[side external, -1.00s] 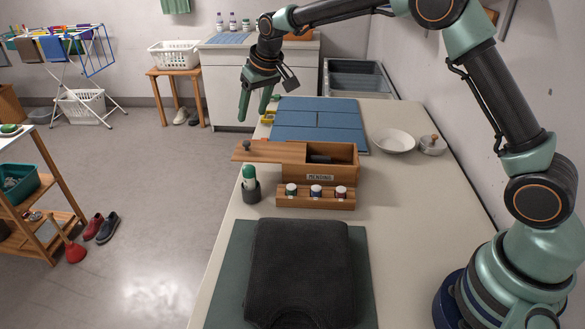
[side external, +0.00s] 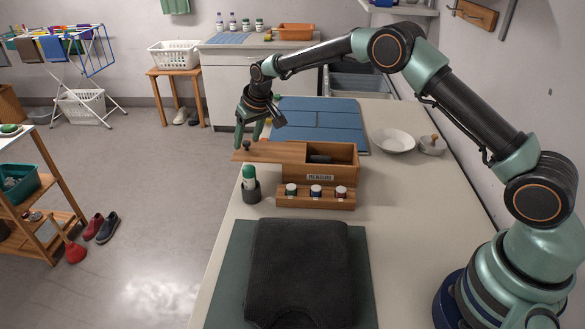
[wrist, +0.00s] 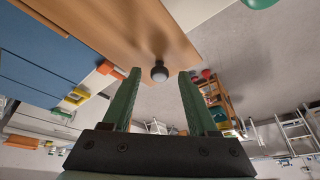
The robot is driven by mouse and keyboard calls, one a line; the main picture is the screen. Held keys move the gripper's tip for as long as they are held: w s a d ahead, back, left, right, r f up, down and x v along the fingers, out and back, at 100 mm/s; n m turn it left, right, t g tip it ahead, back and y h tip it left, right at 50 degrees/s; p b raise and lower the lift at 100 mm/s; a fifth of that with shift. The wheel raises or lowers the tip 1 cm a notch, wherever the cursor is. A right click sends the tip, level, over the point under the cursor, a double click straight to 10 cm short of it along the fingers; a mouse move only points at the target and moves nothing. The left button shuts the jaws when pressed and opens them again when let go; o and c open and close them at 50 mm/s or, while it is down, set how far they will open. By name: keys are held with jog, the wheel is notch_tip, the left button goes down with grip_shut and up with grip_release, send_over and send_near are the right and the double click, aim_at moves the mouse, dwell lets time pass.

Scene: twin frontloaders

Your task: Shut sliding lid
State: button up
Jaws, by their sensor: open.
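The wooden box (side external: 335,175) labelled "MENDING" stands on the counter. Its sliding lid (side external: 278,151) is pulled out to the left, overhanging the box's left end, and the right part of the box is open with something dark inside. A dark round knob (side external: 247,146) sits on the lid's left end. In the wrist view the lid (wrist: 120,30) and knob (wrist: 159,72) show just beyond the fingertips. My gripper (side external: 248,146) is open and pointing down at the knob; in the wrist view its fingers (wrist: 160,75) lie either side of the knob. Contact cannot be told.
A rack with three small jars (side external: 316,201) stands in front of the box. A blue folding board (side external: 315,125) lies behind; a bowl (side external: 393,140) is to the right.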

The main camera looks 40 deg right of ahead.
grip_shut()
jog(key=shift+a+r, duration=0.1)
dwell(1.2)
